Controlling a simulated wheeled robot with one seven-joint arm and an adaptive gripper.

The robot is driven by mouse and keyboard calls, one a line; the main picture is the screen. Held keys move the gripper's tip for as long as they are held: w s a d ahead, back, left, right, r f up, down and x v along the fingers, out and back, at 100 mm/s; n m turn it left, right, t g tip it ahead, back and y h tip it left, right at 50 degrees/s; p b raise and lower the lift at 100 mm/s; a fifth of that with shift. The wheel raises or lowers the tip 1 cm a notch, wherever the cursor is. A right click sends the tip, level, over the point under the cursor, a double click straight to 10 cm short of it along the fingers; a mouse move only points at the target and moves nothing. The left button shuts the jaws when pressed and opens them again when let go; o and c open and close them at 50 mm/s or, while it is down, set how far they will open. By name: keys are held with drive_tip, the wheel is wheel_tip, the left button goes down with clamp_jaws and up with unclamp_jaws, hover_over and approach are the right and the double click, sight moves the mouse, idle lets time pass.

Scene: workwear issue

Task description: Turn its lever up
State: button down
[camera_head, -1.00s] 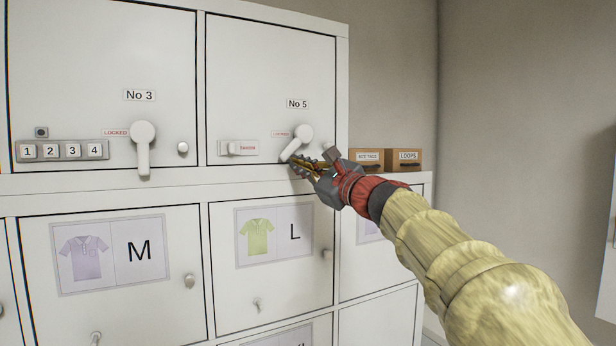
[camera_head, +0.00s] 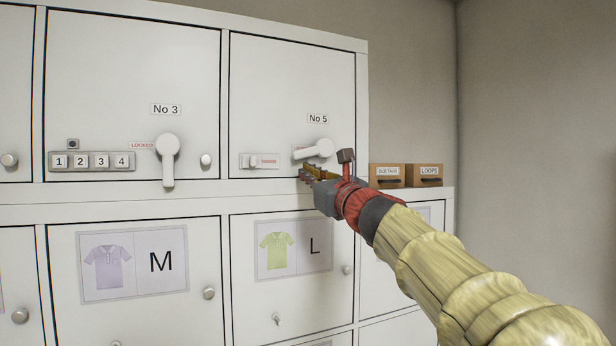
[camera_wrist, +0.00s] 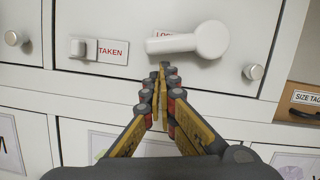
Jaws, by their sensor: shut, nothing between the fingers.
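The No 5 door (camera_head: 290,95) carries a white lever (camera_head: 324,148) with its round hub at the right. Its handle points left, nearly level and dipping slightly at the tip. The wrist view shows the same lever (camera_wrist: 190,43) lying across most of a red-lettered label. My gripper (camera_head: 306,172) is shut and empty, with its fingertips just under the lever's handle. In the wrist view the closed fingertips (camera_wrist: 163,70) sit below the handle's middle. I cannot tell whether they touch it.
A slider reading TAKEN (camera_wrist: 85,48) is left of the lever, and a round knob (camera_wrist: 253,72) is at its right. The No 3 door's lever (camera_head: 168,160) hangs down beside a numbered keypad (camera_head: 92,161). Cardboard boxes (camera_head: 424,175) stand on the lower ledge at right.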

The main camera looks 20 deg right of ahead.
drive_tip(key=f+b, duration=0.1)
drive_tip(key=f, duration=0.1)
drive_tip(key=d+f+b, duration=0.1)
drive_tip(key=f+b, duration=0.1)
drive_tip(key=r+v, duration=0.1)
drive_tip(key=v, duration=0.8)
drive_tip(key=shift+s+b, duration=0.4)
drive_tip(key=shift+s, duration=0.05)
drive_tip(key=shift+f, duration=0.15)
